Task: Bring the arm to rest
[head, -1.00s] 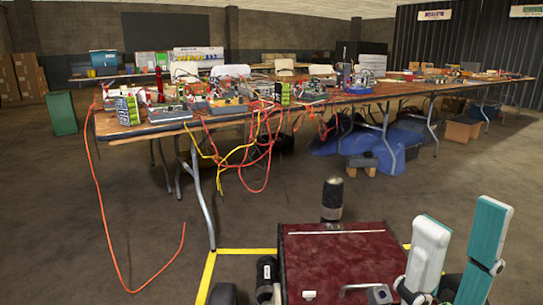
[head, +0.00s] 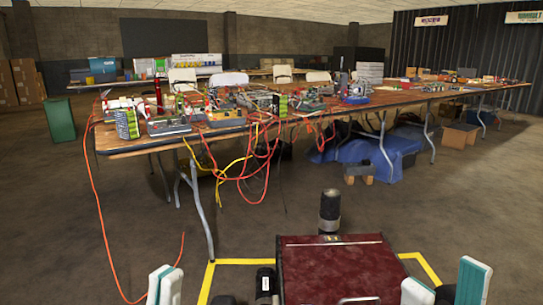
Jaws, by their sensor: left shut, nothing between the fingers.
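My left gripper (head: 165,287) is at the bottom left edge of the head view, white and teal, with only its upper end in the picture. It is shut with nothing in it. My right gripper (head: 444,284) is at the bottom right, with two white and teal fingers standing upright and apart. The space between them looks empty. Both grippers are cut off by the frame's lower edge. Neither touches anything that I can see.
A dark red box (head: 330,265) lies between the grippers, with a black cylinder (head: 330,211) behind it. Yellow tape (head: 238,262) marks the floor. A long cluttered table (head: 130,146) stands ahead, with hanging orange cables (head: 99,215).

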